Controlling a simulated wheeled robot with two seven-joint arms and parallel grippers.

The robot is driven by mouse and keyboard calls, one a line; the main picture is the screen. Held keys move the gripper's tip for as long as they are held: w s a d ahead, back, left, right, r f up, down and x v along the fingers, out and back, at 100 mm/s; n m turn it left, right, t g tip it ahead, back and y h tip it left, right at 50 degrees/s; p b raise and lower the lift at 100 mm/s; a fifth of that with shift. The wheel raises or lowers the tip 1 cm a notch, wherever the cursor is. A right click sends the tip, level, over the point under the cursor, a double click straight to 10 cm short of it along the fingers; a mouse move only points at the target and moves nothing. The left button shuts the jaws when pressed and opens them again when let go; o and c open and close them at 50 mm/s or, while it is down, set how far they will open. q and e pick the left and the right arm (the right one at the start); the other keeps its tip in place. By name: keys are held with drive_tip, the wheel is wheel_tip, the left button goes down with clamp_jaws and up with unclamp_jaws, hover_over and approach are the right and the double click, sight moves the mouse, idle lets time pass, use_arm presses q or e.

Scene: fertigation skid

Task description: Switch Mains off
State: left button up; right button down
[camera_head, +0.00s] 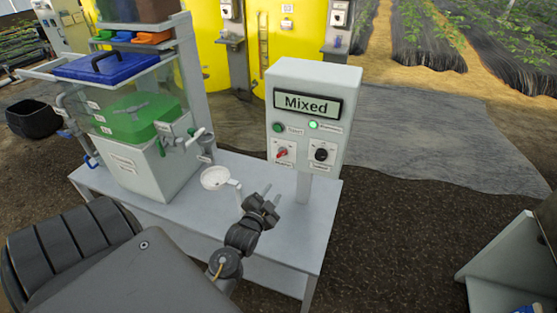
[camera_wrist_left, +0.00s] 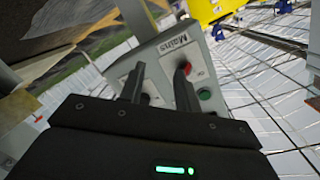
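The grey control box (camera_head: 312,115) stands on a post at the right end of the white table, with its display reading "Mixed". The red Mains switch (camera_head: 283,153) is at its lower left, its handle appearing slanted. It also shows in the left wrist view (camera_wrist_left: 187,68), partly hidden behind a finger, near the "Mains" label. A black rotary switch (camera_head: 320,154) is to its right. My left gripper (camera_head: 271,193) is open and empty, below and in front of the Mains switch, apart from it in the head view. My right gripper is not in view.
A green button (camera_head: 278,127) and a lit green lamp (camera_head: 313,125) are above the switches. A tank with a blue lid (camera_head: 107,66) stands on the left of the table (camera_head: 308,225).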

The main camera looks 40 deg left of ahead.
use_arm(q)
drive_tip(key=t+y, duration=0.1)
approach(280, 156)
drive_tip(key=v, duration=0.3)
drive_tip(key=p+x, duration=0.2)
drive_tip(key=x, duration=0.8)
drive_tip(key=shift+w+r, duration=0.1)
drive_tip(key=shift+w+a, duration=0.15)
drive_tip(key=shift+w, duration=0.25)
clamp_jaws()
